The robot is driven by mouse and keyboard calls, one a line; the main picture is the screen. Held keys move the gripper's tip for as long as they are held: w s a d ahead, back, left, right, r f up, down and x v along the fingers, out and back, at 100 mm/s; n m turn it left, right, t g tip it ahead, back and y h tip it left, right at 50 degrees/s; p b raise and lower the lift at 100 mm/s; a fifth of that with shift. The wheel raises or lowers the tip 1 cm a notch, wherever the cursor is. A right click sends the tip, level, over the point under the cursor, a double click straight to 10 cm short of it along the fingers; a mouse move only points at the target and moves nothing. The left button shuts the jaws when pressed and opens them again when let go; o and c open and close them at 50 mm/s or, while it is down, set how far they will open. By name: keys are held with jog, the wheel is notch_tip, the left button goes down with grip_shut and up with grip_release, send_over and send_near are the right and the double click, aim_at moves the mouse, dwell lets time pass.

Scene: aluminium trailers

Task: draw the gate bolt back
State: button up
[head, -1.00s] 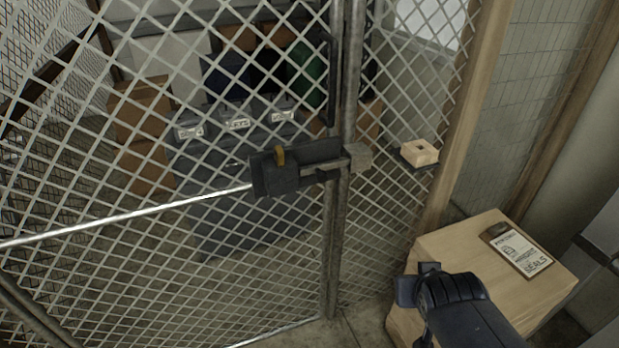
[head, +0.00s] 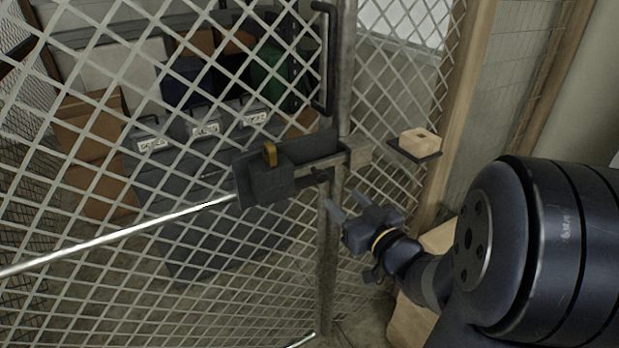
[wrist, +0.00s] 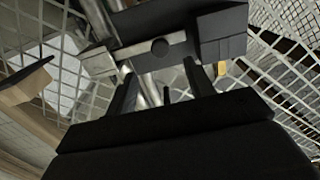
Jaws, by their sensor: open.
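The gate bolt (head: 318,164) is a bar on a dark backplate on the mesh gate (head: 130,235). Its right end reaches the grey keeper (head: 359,152) on the post. A dark housing (head: 268,184) with a brass-yellow piece (head: 270,153) sits at its left. A small dark knob (head: 320,176) hangs by the bar; a round dark end, seemingly this knob, faces the wrist view (wrist: 160,47). My gripper (head: 347,203) is open and empty, just below and right of the knob, apart from it. In the wrist view its two fingers (wrist: 160,88) point up toward the bolt.
A vertical dark handle (head: 326,60) stands on the gate above the bolt. A small shelf with a tan block (head: 419,142) is at the right. A cardboard box (head: 412,318) is partly hidden behind my arm. Grey cases (head: 205,135) and cartons stand behind the mesh.

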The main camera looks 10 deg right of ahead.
aim_at(322, 179)
jog(key=p+x, duration=0.1)
jog(key=x, duration=0.9)
jog(key=shift+w+a, duration=0.1)
jog(key=shift+w, duration=0.25)
grip_shut()
